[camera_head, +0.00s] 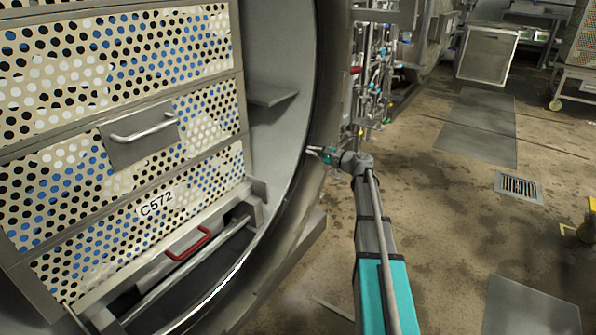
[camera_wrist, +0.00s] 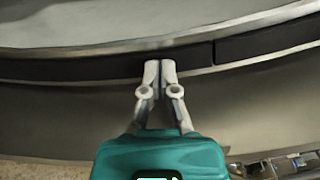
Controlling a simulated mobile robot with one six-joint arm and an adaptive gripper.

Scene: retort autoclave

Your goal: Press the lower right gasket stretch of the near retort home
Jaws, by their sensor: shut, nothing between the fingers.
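A thin seam (camera_wrist: 214,52) divides the band right of my fingers. My gripper (camera_wrist: 160,64) is shut and empty, its two pale fingertips together over the band's lower edge. I cannot tell whether they touch it or whether the gasket sits flush. In the head view my gripper (camera_head: 311,150) points left at the right side of the rim.
Perforated crates (camera_head: 120,140) fill the retort, one marked C572, with a red handle (camera_head: 188,244) at the bottom. Valves and pipes (camera_head: 375,75) stand behind the rim. The floor to the right is mostly open, with a drain grate (camera_head: 518,187) and a cart (camera_head: 580,75).

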